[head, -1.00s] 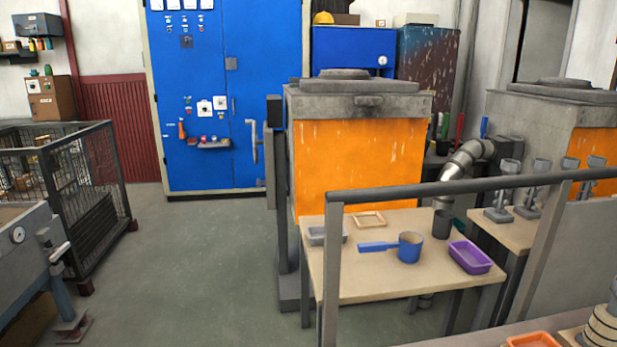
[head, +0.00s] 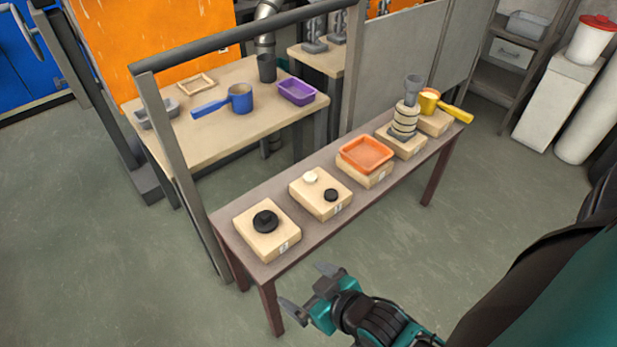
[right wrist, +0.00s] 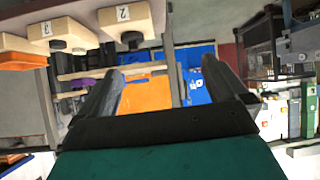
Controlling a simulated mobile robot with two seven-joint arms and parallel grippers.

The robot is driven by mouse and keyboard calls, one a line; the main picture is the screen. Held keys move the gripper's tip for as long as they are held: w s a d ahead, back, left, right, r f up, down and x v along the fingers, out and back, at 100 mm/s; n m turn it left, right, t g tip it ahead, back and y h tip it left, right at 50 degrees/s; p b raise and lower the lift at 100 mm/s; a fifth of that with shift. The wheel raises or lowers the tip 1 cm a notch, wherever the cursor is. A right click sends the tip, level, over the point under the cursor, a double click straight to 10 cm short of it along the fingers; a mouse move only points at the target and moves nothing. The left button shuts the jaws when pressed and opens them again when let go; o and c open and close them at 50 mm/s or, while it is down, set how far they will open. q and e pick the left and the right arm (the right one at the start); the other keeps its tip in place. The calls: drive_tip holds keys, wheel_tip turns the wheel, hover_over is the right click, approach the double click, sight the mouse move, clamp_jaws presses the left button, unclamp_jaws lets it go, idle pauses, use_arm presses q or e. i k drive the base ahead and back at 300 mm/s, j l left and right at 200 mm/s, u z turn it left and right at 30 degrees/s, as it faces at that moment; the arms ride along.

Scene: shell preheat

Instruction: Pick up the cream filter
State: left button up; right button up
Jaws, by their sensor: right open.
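A small cream disc, which looks like the cream filter (head: 310,177), lies on a pale wooden block (head: 335,211) on the narrow bench. A small black disc (head: 331,195) lies beside it on the same block. My right gripper (head: 306,288) is open and empty, in front of the bench and nearer to me than the block. Its two fingers stand apart in the right wrist view (right wrist: 160,78), with nothing between them. My left gripper is not in view.
The narrow bench (head: 240,228) also holds a block with a larger black disc (head: 265,221), an orange tray (head: 366,154), a ringed stack (head: 405,121) and a yellow pan (head: 430,101). A railing (head: 250,38) stands behind it. A table (head: 215,135) is beyond.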

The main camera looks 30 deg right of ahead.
sight(310, 177)
drive_tip(key=z, duration=1.7)
drive_tip(key=i+l, duration=0.1)
drive_tip(key=i, duration=0.3)
drive_tip(key=i+l, duration=0.1)
drive_tip(key=i, duration=0.25)
drive_tip(key=i+u, duration=0.15)
drive_tip(key=u, duration=0.35)
drive_tip(key=i+l+u, duration=0.1)
drive_tip(key=u, duration=0.35)
